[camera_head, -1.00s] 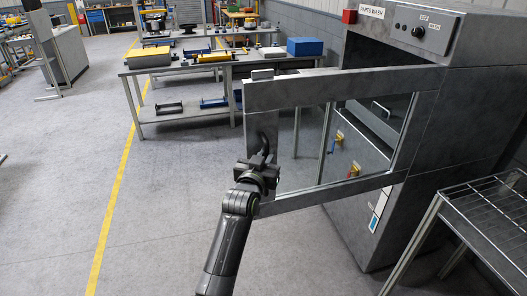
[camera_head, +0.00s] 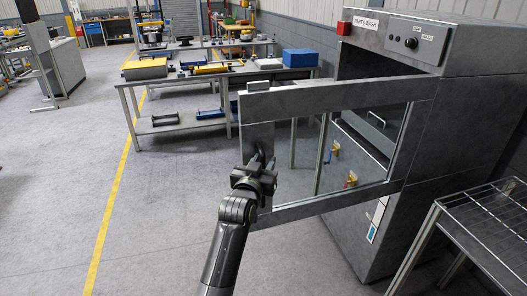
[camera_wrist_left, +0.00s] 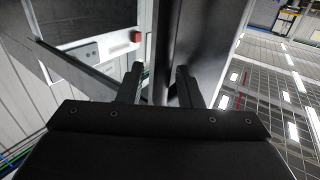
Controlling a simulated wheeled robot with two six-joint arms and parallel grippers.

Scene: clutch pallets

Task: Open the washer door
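The grey parts washer (camera_head: 430,130) stands at the right with its front opening showing. Its framed glass door (camera_head: 335,98) stands wide open, swung out to the left from the hinge side at the right. My left gripper (camera_head: 262,160) is at the door's free left edge, by the dark handle, which it partly hides. In the left wrist view, the two fingers of my left gripper (camera_wrist_left: 160,80) stand apart, with a dark upright bar (camera_wrist_left: 165,45) behind and between them. I cannot tell whether either finger touches it. My right gripper is out of view.
A wire-topped rack (camera_head: 490,215) stands at the lower right, close to the washer. A workbench (camera_head: 175,128) with a blue box (camera_head: 302,57) and tools is behind the door. The floor left of my arm, along the yellow line (camera_head: 108,225), is clear.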

